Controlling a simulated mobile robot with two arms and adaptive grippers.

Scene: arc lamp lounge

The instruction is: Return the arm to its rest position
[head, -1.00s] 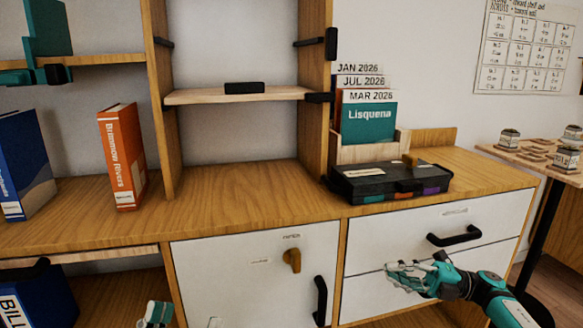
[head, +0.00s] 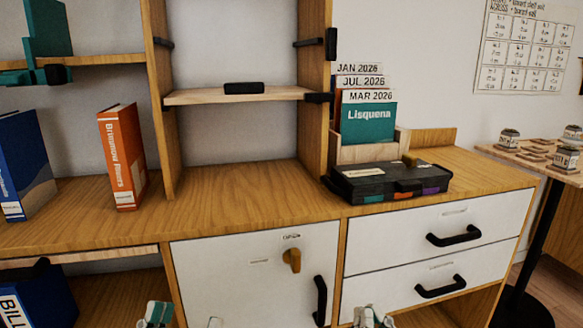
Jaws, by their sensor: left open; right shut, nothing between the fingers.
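My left gripper (head: 185,318) shows at the bottom edge, left of centre, with two teal and grey fingertips apart. It is open and empty, below the cabinet door front. My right gripper (head: 370,318) shows at the bottom edge, right of the door. Only its fingertips are in view, close together and shut with nothing between them. Both arms are otherwise out of the picture.
The white cabinet door (head: 250,270) has a black handle and a brown knob. Two white drawers (head: 440,232) to its right look shut. A black case (head: 390,183) lies on the wooden top (head: 245,195). A table (head: 535,158) stands at the far right.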

